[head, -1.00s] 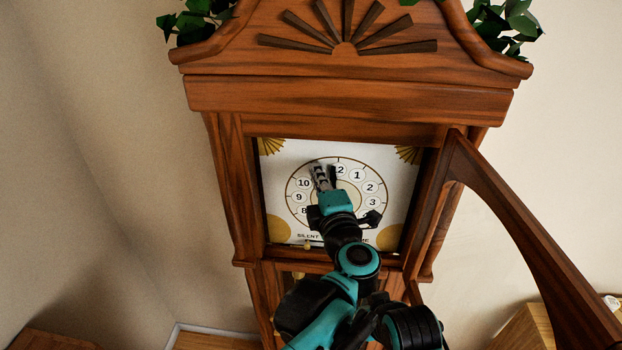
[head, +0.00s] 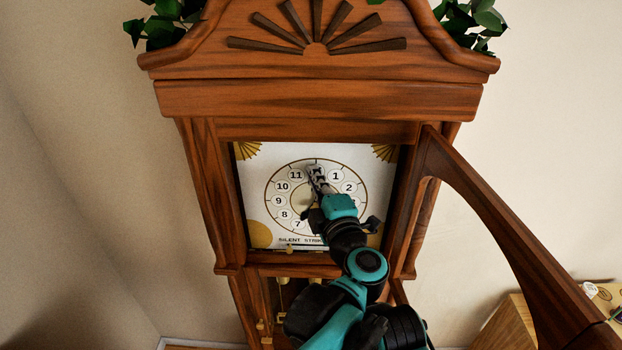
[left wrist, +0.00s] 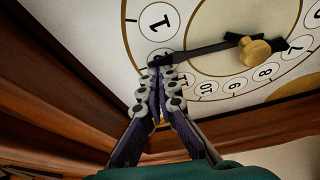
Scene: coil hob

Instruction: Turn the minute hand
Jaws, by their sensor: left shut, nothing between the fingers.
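The clock's white dial (head: 257,185) with its ring of numerals stands upright in a wooden case. In the left wrist view, the dark minute hand (left wrist: 208,48) runs from the brass hub (left wrist: 254,51) to the 12, which it and my fingers partly cover. My left gripper (head: 314,170) is in front of the dial at the 12 in the head view, hiding that numeral and most of the hand. In the left wrist view, its fingers (left wrist: 160,75) are shut and empty, beside the hand's tip on the 11 side. Contact cannot be told for certain. My right gripper is not in view.
The wooden clock case (head: 205,190) frames the dial on both sides. Its arched door (head: 500,225) stands open to the right. Leaves (head: 170,22) sit on top. A wooden box (head: 508,325) is at the lower right.

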